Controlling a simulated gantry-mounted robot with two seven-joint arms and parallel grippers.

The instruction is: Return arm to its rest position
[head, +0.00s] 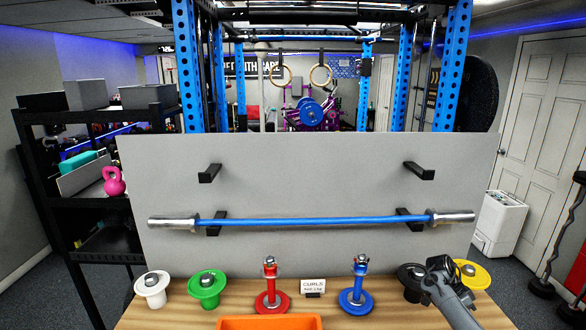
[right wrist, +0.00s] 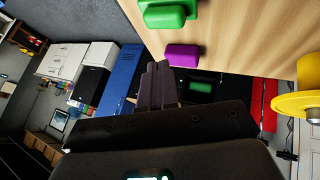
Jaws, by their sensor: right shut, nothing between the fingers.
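My right arm comes in from the lower right in the head view. Its gripper (head: 440,266) is over the table's right side, in front of the black plate (head: 411,280) and close to the yellow plate (head: 472,273). In the right wrist view the dark fingers (right wrist: 156,86) are together with nothing between them, near the wooden table's edge (right wrist: 222,62). My left arm and gripper are not in view. A blue bar (head: 310,221) with silver ends rests level on the lower pair of black hooks.
The upper hooks (head: 209,173) are empty. White (head: 153,289) and green (head: 207,288) plates and red (head: 271,300) and blue (head: 356,300) posts with discs stand along the table. An orange tray (head: 270,322) is at the front, before a "CURLS" card (head: 313,287).

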